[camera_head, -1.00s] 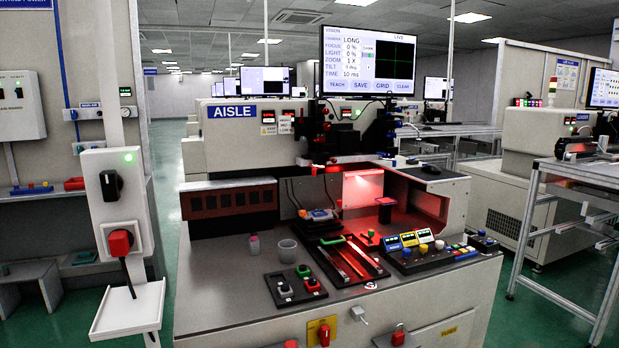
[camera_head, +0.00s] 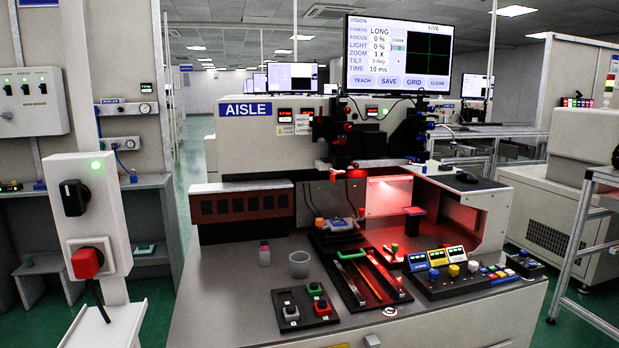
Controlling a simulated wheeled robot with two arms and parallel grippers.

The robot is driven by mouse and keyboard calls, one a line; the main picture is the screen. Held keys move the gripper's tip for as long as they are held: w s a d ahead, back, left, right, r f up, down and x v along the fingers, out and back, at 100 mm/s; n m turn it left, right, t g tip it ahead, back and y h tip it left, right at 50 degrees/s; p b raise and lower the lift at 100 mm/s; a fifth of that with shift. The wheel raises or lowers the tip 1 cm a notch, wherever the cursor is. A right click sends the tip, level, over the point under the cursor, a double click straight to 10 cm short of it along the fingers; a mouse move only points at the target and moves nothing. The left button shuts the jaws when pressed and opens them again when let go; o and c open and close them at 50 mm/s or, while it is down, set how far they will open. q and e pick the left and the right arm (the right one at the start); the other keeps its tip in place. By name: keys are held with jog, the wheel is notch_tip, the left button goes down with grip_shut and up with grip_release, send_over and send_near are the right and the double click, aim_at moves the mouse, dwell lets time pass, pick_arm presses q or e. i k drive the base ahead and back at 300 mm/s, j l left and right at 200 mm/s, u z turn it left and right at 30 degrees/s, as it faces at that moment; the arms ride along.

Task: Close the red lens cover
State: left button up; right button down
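A small red part (camera_head: 355,173) sits under the black camera assembly (camera_head: 341,130) of the AISLE machine, at the middle of the view. It may be the lens cover, but it is too small to tell whether it is open or shut. A flat red-topped piece (camera_head: 414,211) stands lower and to the right in the red-lit bay. The monitor (camera_head: 398,55) above shows a dark image with a green cross. Neither of my grippers is in view.
The machine's grey worktop (camera_head: 225,290) carries a cup (camera_head: 299,264), a small bottle (camera_head: 264,253), a black tray with red strips (camera_head: 353,297), a switch plate (camera_head: 289,293) and a button panel (camera_head: 430,287). A white post with a red plug (camera_head: 86,263) stands at left.

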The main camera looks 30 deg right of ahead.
aim_at(333, 172)
jog(key=i+l+u, duration=0.2)
jog(key=l, duration=0.3)
jog(key=l+u, duration=0.2)
jog(key=l, duration=0.35)
jog(key=i+l+u, duration=0.25)
jog(key=l, duration=0.3)
jog(key=k, duration=0.1)
